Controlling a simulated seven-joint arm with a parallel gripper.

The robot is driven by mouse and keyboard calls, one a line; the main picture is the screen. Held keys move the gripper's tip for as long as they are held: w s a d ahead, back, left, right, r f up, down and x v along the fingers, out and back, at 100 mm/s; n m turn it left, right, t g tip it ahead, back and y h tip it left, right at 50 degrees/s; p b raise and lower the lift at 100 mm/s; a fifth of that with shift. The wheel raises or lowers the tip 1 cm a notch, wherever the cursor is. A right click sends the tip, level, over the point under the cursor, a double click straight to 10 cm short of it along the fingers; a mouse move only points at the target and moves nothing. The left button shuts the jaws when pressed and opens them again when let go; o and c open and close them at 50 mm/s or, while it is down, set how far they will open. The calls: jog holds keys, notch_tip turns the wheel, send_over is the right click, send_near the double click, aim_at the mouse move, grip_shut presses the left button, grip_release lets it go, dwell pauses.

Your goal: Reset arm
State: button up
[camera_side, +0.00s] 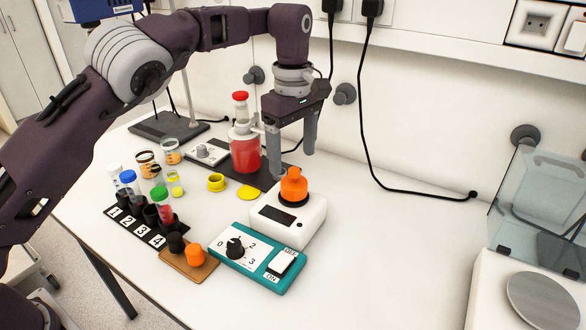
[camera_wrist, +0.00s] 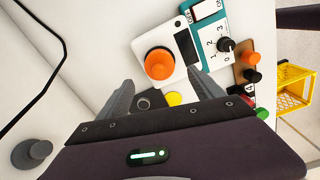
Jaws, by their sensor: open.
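My gripper (camera_side: 292,140) is open and empty. It hangs above the bench, just above and behind the orange piece (camera_side: 294,186) on the small white device (camera_side: 288,220). In the wrist view the two fingers of my gripper (camera_wrist: 161,100) stand apart. The orange piece (camera_wrist: 159,64) shows beyond the fingertips with nothing between the jaws. My arm is bent over the bench from the left.
A numbered rack (camera_side: 140,222) with capped tubes stands at the left. A red-filled vessel (camera_side: 245,153) stands behind my gripper. A teal switch box (camera_side: 258,257) lies in front. A glass-lidded device (camera_side: 540,210) is at the right. The bench between is clear.

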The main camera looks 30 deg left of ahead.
jog(key=shift+r, duration=0.8)
jog(key=shift+a+r, duration=0.15)
jog(key=shift+r, duration=0.15)
jog(key=s+a+r+m+t+h, duration=0.1)
jog(key=s+a+r+m, duration=0.25)
jog(key=s+r, duration=0.3)
jog(key=s+a+r+m+t+h, duration=0.1)
jog(key=s+a+r+m, duration=0.1)
jog(key=s+a+r, duration=0.4)
jog(key=s+f+m+t+y, duration=0.1)
jog(key=s+f+m, duration=0.3)
jog(key=s, duration=0.7)
jog(key=s+a+f+m+t+y, duration=0.1)
jog(key=s+f+m+t, duration=0.1)
jog(key=s+m, duration=0.4)
jog(key=s+f, duration=0.1)
jog(key=s, duration=0.4)
jog(key=shift+s+a+f+t, duration=0.2)
jog(key=shift+s+f+t, duration=0.1)
jog(key=shift+s+f, duration=0.1)
jog(key=shift+r, duration=0.1)
